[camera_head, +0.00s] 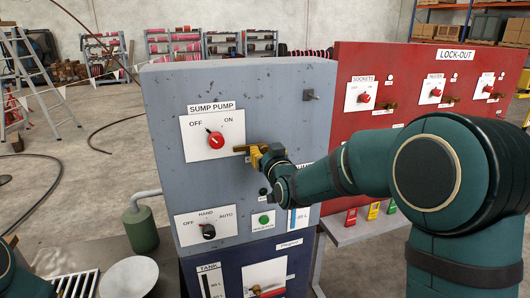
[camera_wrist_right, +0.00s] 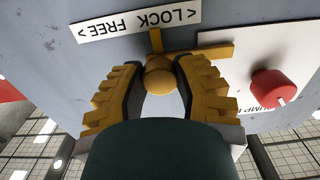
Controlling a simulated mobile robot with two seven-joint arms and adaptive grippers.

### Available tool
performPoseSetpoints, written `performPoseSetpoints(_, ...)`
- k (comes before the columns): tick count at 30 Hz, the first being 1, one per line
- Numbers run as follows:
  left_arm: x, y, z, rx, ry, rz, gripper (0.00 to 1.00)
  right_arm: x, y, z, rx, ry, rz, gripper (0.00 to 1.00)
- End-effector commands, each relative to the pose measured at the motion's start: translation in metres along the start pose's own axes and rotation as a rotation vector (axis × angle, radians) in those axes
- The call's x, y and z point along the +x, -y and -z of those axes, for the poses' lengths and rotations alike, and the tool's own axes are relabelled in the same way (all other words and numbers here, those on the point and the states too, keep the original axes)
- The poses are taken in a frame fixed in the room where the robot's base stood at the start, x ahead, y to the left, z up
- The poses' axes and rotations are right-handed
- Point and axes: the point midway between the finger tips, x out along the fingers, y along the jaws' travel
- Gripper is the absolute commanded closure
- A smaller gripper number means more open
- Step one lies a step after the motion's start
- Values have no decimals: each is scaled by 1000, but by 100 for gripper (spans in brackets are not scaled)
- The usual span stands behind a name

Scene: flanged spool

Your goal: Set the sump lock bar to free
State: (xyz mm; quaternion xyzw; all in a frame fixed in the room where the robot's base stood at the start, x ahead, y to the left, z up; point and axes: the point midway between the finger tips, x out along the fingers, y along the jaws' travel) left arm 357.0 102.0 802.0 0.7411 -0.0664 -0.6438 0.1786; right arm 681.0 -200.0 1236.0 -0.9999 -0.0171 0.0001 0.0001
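The sump lock bar (camera_head: 240,149) is a brass bar on the grey panel, right of the red sump pump knob (camera_head: 216,140). In the wrist view the bar (camera_wrist_right: 215,51) extends from its round knob (camera_wrist_right: 159,77) toward the red knob (camera_wrist_right: 272,88), on the LOCK side of the upside-down LOCK/FREE label (camera_wrist_right: 138,22). The red knob's pointer faces OFF. My right gripper (camera_head: 262,153) is at the bar; in the wrist view its yellow fingers (camera_wrist_right: 160,80) close around the round knob from both sides. My left gripper is out of view.
Below are a HAND/AUTO selector (camera_head: 208,231), a green button (camera_head: 263,220) and a tank panel (camera_head: 268,275). The red lock-out board (camera_head: 420,70) stands to the right behind my right arm. A green cylinder (camera_head: 140,228) is left of the grey cabinet.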

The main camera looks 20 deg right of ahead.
Motion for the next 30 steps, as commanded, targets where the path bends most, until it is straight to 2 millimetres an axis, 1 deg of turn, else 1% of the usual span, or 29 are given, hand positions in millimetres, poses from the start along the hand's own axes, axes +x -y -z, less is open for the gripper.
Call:
performPoseSetpoints(2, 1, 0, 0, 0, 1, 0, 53, 0, -2, 0, 1, -1, -1, 100)
performPoseSetpoints(4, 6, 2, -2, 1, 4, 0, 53, 0, -9, -1, 2, -3, -2, 100)
performPoseSetpoints(9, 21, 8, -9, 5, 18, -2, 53, 0, -37, -2, 3, -5, -3, 100)
performPoseSetpoints(12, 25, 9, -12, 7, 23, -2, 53, 0, -47, -1, 1, -4, -3, 100)
performPoseSetpoints(15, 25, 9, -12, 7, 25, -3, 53, 0, -51, 0, -1, -2, -3, 100)
performPoseSetpoints(22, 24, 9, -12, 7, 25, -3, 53, 0, -52, 2, -1, -3, -5, 100)
performPoseSetpoints(23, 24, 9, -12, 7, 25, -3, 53, 0, -52, 2, -1, -3, -5, 61)
performPoseSetpoints(24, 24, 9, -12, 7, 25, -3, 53, 0, -52, 2, -1, -3, -5, 47)
performPoseSetpoints(25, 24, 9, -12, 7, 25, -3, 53, 0, -52, 2, -1, -3, -5, 36)
performPoseSetpoints(26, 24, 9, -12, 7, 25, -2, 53, 0, -52, 1, -1, -3, -5, 34)
performPoseSetpoints(30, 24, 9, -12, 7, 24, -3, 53, 0, -50, 1, -1, -2, -3, 34)
